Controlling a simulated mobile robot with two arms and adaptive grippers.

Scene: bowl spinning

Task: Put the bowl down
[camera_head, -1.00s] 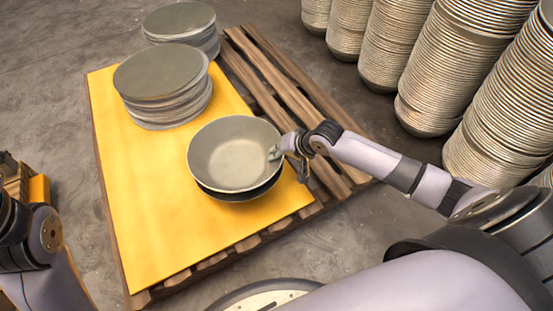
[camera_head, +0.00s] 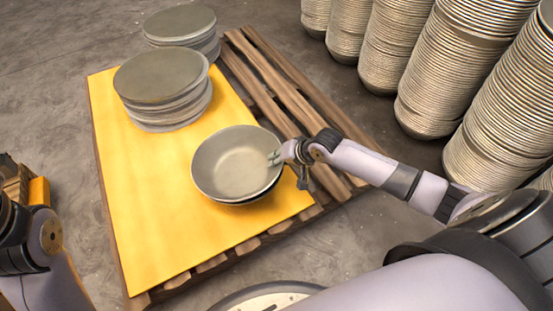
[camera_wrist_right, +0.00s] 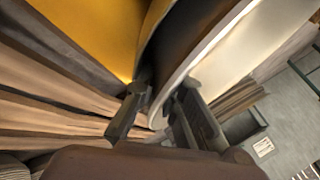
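The grey bowl (camera_head: 235,160) is over the right part of the yellow sheet on the pallet, open side up. A second, darker rim (camera_head: 247,202) shows close beneath it, seemingly another bowl; whether the two touch I cannot tell. My right gripper (camera_head: 276,158) is shut on the bowl's right rim. In the right wrist view the fingers (camera_wrist_right: 160,112) lie on either side of the bowl's wall (camera_wrist_right: 205,52). My left arm shows at the left edge, but its gripper is out of view.
Two stacks of grey discs stand on the pallet, a nearer one (camera_head: 163,90) on the yellow sheet (camera_head: 150,220) and a farther one (camera_head: 182,30). Tall stacks of bowls (camera_head: 440,70) line the right. Bare pallet slats (camera_head: 270,85) lie right of the sheet. The sheet's front left is clear.

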